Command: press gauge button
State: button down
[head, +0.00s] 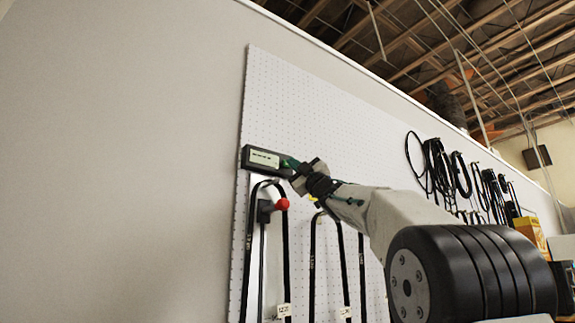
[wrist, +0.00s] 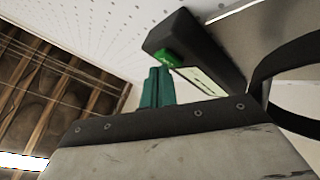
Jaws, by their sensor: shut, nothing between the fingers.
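The gauge is a dark box (head: 249,155) with a pale display (head: 264,159), mounted on the white pegboard. In the wrist view the gauge (wrist: 205,42) shows its green button (wrist: 166,58) at the left end of its face, beside the display (wrist: 203,88). My gripper (head: 291,163) is at the right end of the gauge in the head view and partly covers that end. In the wrist view its teal fingers (wrist: 157,86) are together, empty, with their tips just below the button. I cannot tell whether they touch it.
Black curved bars (head: 312,262) and a red knob (head: 282,204) are below the gauge on the pegboard (head: 300,105). Black cables (head: 440,170) hang farther right. A black curved band (wrist: 290,62) is close at the right in the wrist view.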

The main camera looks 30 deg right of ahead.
jog(key=shift+w, duration=0.15)
dwell(0.3)
jog(key=shift+s, duration=0.65)
jog(key=s, duration=0.6)
